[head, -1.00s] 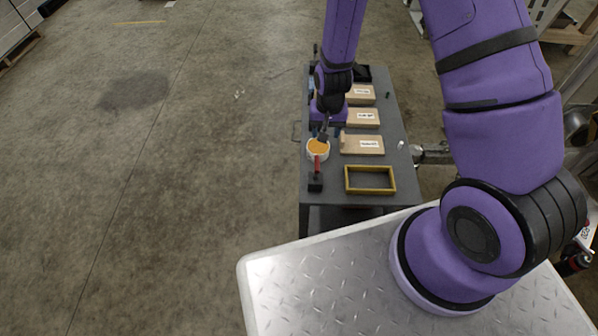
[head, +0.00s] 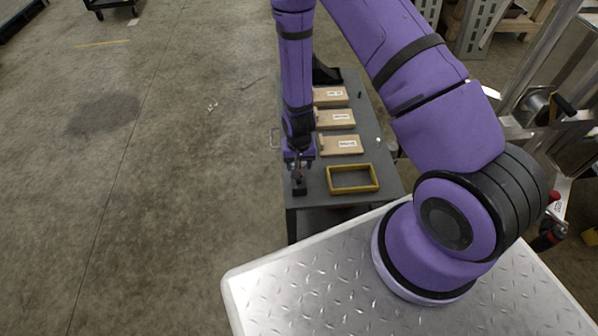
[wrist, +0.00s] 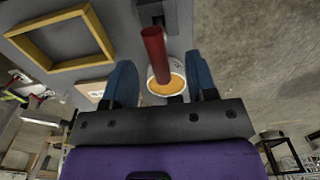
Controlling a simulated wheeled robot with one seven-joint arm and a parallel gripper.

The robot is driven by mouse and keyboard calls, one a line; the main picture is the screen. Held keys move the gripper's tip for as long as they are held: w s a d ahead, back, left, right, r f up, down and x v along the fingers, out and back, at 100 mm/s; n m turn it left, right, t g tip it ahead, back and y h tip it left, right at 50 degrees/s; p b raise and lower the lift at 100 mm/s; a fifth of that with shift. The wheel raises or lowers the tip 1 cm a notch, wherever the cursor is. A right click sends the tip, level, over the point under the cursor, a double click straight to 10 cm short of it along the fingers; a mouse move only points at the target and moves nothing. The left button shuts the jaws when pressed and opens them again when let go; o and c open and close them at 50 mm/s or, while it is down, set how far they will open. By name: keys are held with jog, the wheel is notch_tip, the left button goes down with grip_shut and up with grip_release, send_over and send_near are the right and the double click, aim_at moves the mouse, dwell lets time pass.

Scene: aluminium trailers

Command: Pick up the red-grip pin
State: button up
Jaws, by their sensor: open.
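My gripper is open and holds nothing.
A yellow rectangular frame (head: 354,190) lies to the right. Several labelled wooden blocks (head: 341,145) line the cart top (head: 390,180) farther back.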

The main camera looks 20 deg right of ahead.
jog(key=shift+s+a+f, duration=0.1)
jog(key=shift+s+f, duration=0.05)
jog(key=shift+f, duration=0.9)
jog(key=shift+s+f, duration=0.1)
jog(key=shift+f, duration=0.9)
grip_shut()
jog(key=shift+r, duration=0.1)
